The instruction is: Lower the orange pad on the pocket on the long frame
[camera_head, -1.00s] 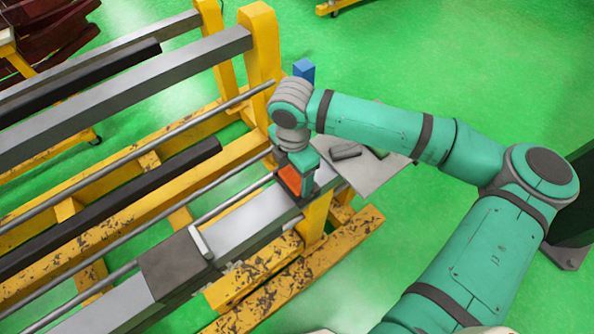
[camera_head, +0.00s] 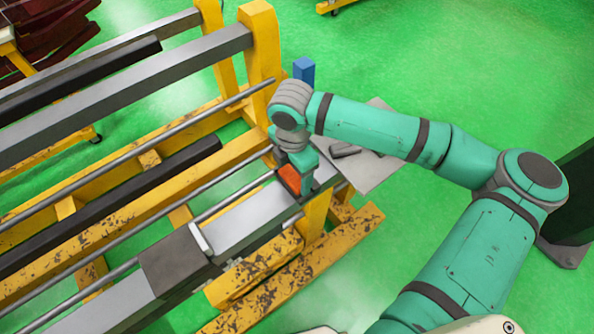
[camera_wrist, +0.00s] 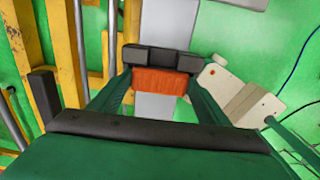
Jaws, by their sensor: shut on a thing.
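An orange pad (camera_head: 289,179) is held in my gripper (camera_head: 296,184), over the near right end of the long frame (camera_head: 249,215). In the wrist view the orange pad (camera_wrist: 160,82) lies between the two fingers of my gripper (camera_wrist: 160,62), with dark blocks along its far edge. The grey bar of the long frame (camera_wrist: 156,108) shows behind the pad. I cannot tell whether the pad touches the frame. The pocket under it is hidden by the gripper and pad.
Yellow supports (camera_head: 260,45) and long rods stand to the left. A grey plate (camera_head: 372,175) with dark pieces lies to the right of the gripper. A blue block (camera_head: 304,70) stands behind the wrist. Green floor is open at the upper right.

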